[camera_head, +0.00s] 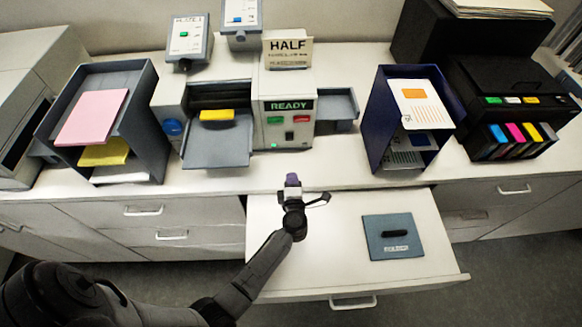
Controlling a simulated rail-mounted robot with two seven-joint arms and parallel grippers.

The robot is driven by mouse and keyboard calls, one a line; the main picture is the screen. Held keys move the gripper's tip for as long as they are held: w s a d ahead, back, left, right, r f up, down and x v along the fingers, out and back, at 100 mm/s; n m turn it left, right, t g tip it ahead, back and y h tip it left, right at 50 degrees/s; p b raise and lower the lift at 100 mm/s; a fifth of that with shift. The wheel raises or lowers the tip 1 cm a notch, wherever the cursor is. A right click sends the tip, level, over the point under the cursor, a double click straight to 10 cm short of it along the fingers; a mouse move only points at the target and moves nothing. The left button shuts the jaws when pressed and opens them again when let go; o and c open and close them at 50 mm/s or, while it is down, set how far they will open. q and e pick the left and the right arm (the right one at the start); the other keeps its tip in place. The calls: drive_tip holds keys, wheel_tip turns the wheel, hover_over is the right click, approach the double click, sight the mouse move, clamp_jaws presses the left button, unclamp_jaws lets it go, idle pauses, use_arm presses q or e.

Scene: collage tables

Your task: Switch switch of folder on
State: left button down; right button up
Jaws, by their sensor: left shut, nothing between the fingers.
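The folder (283,88) is a light grey machine at the middle of the counter. Its front panel has a lit green READY display (290,106), a green button (275,119), a red button (301,118) and a small green light (273,146). I cannot tell which of these is the switch. A yellow piece (216,115) sits at its feed slot, above a grey tray (217,147). My left gripper (292,181) is shut and empty, with purple at its tip. In the picture it is just below the panel, near the counter's front edge, apart from the buttons. My right gripper is out of view.
A sign reading HALF (288,47) stands on the folder. A paper rack (145,135) is at left, a blue document holder (375,120) at right, and a black printer (500,80) beyond it. An open drawer (310,265) below holds a blue-grey handled plate (375,249).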

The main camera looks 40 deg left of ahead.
use_arm(q)
drive_tip(key=shift+v, duration=0.85)
drive_tip(key=shift+f, duration=0.2)
